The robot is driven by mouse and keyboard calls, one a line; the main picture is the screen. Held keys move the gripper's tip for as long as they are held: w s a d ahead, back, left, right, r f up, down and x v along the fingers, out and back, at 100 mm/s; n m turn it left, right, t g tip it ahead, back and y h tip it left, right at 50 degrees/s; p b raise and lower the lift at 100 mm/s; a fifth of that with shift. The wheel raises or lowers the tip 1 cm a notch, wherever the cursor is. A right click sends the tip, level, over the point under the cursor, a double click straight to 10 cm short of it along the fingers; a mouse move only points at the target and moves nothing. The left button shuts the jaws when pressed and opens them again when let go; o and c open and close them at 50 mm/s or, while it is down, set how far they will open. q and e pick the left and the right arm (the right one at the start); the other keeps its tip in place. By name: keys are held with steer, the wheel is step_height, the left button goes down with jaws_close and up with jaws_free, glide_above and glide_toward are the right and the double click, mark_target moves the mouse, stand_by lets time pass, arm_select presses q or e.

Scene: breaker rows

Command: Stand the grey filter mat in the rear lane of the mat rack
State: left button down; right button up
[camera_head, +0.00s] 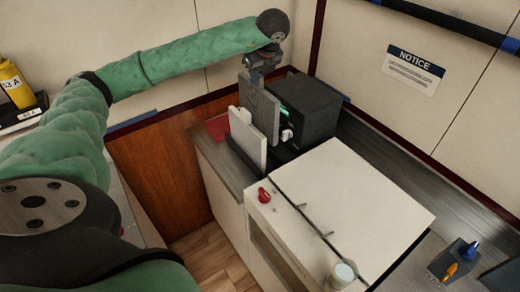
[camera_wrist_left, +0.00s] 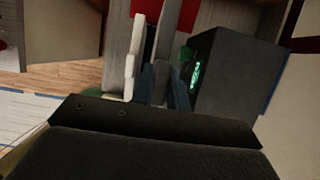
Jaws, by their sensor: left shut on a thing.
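The grey filter mat (camera_head: 262,108) hangs upright from my left gripper (camera_head: 258,74), which is shut on its top edge. The mat is over the dark mat rack (camera_head: 240,160), behind a white mat (camera_head: 247,138) that stands upright in the rack's front part. The white mat hides part of the grey mat's lower edge, so I cannot tell whether it is seated in the rear lane. In the left wrist view the white mat (camera_wrist_left: 138,50) shows edge-on, left of a darker upright piece. My right gripper is not in view.
A black box (camera_head: 305,105) with a green light stands close to the right of the grey mat. A white cabinet (camera_head: 350,210) with a red knob (camera_head: 264,194) is in front. A red patch (camera_head: 217,128) lies on the counter at the left.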

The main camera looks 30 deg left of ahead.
mark_target(257, 107)
arm_select(q)
steer(key=f, duration=0.2)
steer(key=shift+s+f, duration=0.3)
steer(key=shift+f, duration=0.05)
step_height(257, 107, down, 5)
steer(key=shift+w+a+f, duration=0.1)
steer(key=shift+w, duration=0.05)
steer(key=shift+f, duration=2.05)
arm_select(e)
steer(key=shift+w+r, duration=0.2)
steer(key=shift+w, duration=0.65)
arm_select(q)
steer(key=shift+b, duration=0.35)
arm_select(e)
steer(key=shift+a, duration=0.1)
arm_select(q)
steer(key=shift+f, duration=0.1)
steer(key=c, duration=1.4)
jaws_free()
steer(key=shift+o, duration=0.2)
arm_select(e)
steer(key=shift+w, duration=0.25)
